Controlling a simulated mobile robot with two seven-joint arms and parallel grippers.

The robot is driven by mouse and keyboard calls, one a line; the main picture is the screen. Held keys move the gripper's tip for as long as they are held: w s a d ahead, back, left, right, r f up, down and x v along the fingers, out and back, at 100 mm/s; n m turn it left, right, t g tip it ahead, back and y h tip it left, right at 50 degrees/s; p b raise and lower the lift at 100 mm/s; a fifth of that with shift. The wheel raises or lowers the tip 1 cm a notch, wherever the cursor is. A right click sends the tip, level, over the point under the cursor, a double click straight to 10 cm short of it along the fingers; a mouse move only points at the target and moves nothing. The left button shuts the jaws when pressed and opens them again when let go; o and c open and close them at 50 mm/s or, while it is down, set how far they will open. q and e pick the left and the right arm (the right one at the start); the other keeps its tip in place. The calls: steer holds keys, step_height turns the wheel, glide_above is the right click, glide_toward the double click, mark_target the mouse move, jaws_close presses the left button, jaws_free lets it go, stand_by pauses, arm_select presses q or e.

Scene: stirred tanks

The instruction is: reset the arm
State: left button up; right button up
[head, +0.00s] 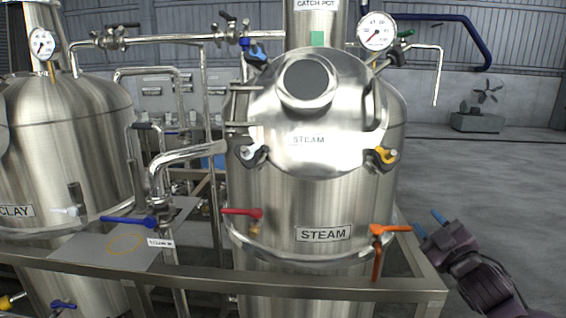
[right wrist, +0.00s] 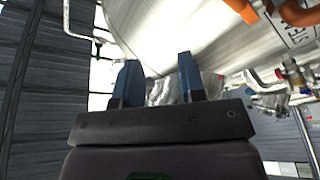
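My right gripper (head: 430,223) is at the right of the head view, just right of the orange valve handle (head: 391,229) on the steam tank (head: 330,195). Its two blue-tipped fingers are apart with nothing between them; the right wrist view also shows the gripper (right wrist: 159,75) open and empty. In that view an orange part (right wrist: 243,10) shows at the top right, apart from the fingers. My left gripper is not in either view.
A metal frame rail (head: 250,285) runs across the front. The clay tank (head: 65,150) stands at left, with a blue-handled valve (head: 128,221) and a grey plate (head: 100,245) between. A red handle (head: 242,211) is on the steam tank. Open floor (head: 490,190) lies at right.

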steer(key=s+a+f+m+g+h, duration=0.1)
steer(key=s+f+m+g, duration=0.15)
steer(key=s+f, duration=0.45)
steer(key=s+a+f+m+g+h, duration=0.1)
steer(key=s+a+f+m, duration=0.15)
steer(key=f, duration=0.95)
steer(key=s+f+m+g+h, duration=0.1)
steer(key=s+f+m+g, duration=0.1)
steer(key=s+f, duration=0.6)
steer(key=s+f+m+g+h, duration=0.1)
steer(key=s+f+m+g, duration=0.1)
steer(key=s+f, duration=0.6)
steer(key=s+a+m, duration=0.1)
steer(key=s, duration=0.4)
steer(key=shift+g, duration=0.35)
steer(key=shift+d, duration=0.1)
